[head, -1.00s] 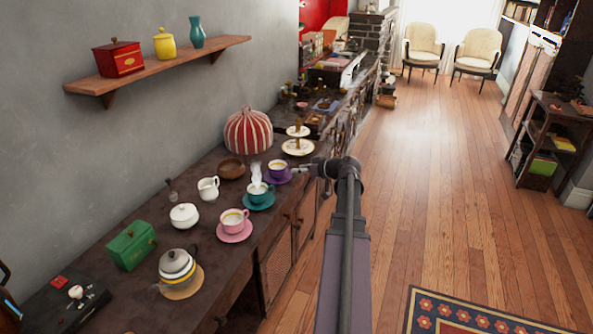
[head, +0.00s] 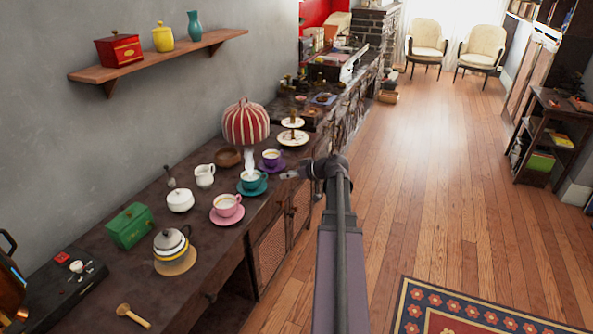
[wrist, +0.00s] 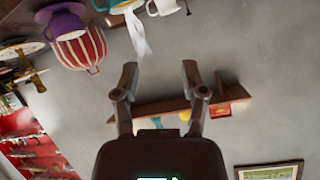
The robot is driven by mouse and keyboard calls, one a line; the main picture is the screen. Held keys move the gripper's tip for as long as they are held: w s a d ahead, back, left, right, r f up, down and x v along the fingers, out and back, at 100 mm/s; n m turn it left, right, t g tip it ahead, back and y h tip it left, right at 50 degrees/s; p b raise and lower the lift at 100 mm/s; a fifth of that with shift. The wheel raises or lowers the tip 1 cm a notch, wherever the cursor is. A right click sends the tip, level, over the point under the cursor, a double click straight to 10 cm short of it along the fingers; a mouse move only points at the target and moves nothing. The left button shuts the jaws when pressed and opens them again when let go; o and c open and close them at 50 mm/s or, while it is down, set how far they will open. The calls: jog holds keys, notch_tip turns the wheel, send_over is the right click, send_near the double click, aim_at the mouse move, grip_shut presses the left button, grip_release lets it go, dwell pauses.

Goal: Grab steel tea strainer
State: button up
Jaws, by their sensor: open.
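I cannot pick out the steel tea strainer for certain. A small grey item with a thin upright handle (head: 171,178) stands near the wall, behind the white lidded pot (head: 180,200); it is too small to identify. My gripper (head: 287,175) is at the counter's front edge, right of the teal cup (head: 250,178) and the purple cup (head: 271,158). In the wrist view my gripper (wrist: 160,82) is open and empty, with its fingers apart, pointing toward the grey wall.
A pink cup (head: 227,205), white jug (head: 204,175), green box (head: 130,226), grey-lidded teapot (head: 170,243), striped tea cosy (head: 246,124) and tiered stand (head: 292,138) crowd the counter. A wooden scoop (head: 133,316) lies at the near end. A shelf (head: 160,56) juts from the wall. The wooden floor (head: 400,180) is open.

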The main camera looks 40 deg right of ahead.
jog(key=s+a+f+g+h, duration=0.1)
jog(key=s+a+f+g, duration=0.2)
jog(key=a, duration=1)
jog(key=a+f+g+h, duration=0.1)
jog(key=a+f+g, duration=0.35)
jog(key=a, duration=0.85)
jog(key=s+a+f+g+h, duration=0.1)
jog(key=s+a+f+g, duration=0.2)
jog(key=a, duration=1.1)
notch_tip(320, 180, down, 10)
jog(key=s+a+g+h+b, duration=0.1)
jog(key=a+b, duration=0.1)
jog(key=b, duration=0.8)
jog(key=shift+s+a, duration=0.2)
jog(key=shift+s, duration=0.15)
jog(key=shift+r+g, duration=0.1)
jog(key=shift+g, duration=0.15)
